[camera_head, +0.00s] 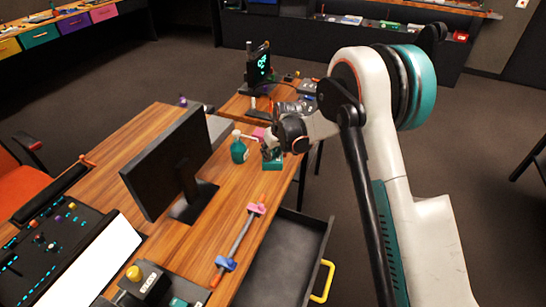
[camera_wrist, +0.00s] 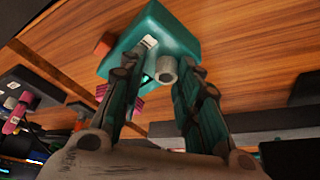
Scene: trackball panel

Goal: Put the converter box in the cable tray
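A teal box (camera_wrist: 178,32), which I take for the converter box, has a pale label and a short grey cylinder on the side facing me. In the head view it shows as a small green block (camera_head: 272,164) at the table's right edge, just below my gripper (camera_head: 271,151). In the wrist view my gripper (camera_wrist: 163,78) has its fingers apart, one on each side of the grey cylinder, with their tips close to the box. Whether they press on it is unclear. I cannot tell which thing is the cable tray.
A teal bottle (camera_head: 238,151) stands just left of my gripper. A monitor (camera_head: 168,165) stands further left. A rod with pink and blue clamps (camera_head: 238,238) lies on the table. An open dark drawer (camera_head: 285,258) with a yellow handle juts out below the front edge.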

